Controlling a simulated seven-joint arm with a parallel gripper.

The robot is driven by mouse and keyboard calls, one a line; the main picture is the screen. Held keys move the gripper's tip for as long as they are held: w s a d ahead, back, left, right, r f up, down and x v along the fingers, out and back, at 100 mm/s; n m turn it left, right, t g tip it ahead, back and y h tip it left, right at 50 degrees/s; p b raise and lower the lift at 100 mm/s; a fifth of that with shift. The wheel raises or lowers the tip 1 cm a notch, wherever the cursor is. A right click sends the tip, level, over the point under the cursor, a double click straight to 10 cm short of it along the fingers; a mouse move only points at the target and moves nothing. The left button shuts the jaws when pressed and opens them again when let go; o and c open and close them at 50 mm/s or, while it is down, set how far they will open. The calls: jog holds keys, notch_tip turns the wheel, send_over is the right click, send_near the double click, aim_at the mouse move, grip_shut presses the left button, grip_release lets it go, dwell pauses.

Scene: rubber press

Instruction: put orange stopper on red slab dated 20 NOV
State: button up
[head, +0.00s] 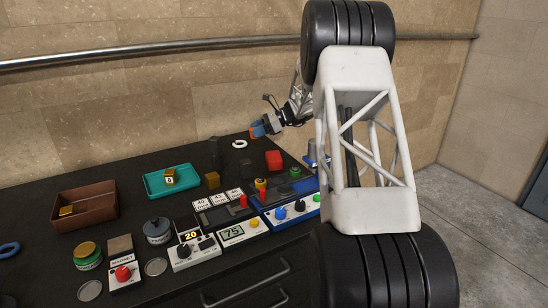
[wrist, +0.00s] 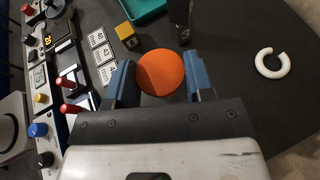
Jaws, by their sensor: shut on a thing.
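The orange stopper (wrist: 160,73) shows as a round orange disc between the blue fingers of my gripper (wrist: 161,66) in the wrist view. The fingers are shut on it. In the head view my gripper (head: 258,129) is over the back of the dark bench, with a bit of orange at its fingers. A red slab (head: 274,160) lies on the bench, nearer the camera and slightly right of my gripper. Its date is too small to read. I cannot make out the red slab in the wrist view.
A white ring (head: 239,144) lies left of my gripper. Control boxes, including a blue one (head: 270,214), line the front. A dark upright block (wrist: 180,12) is near my fingers.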

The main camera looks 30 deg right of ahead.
send_over(276, 156)
jog(key=shift+w+d, duration=0.1)
jog(key=shift+f, duration=0.1)
jog(key=shift+f, duration=2.45)
jog(key=shift+f, duration=0.1)
jog(key=shift+f, duration=2.4)
jog(key=shift+f, duration=0.1)
jog(key=o, duration=0.9)
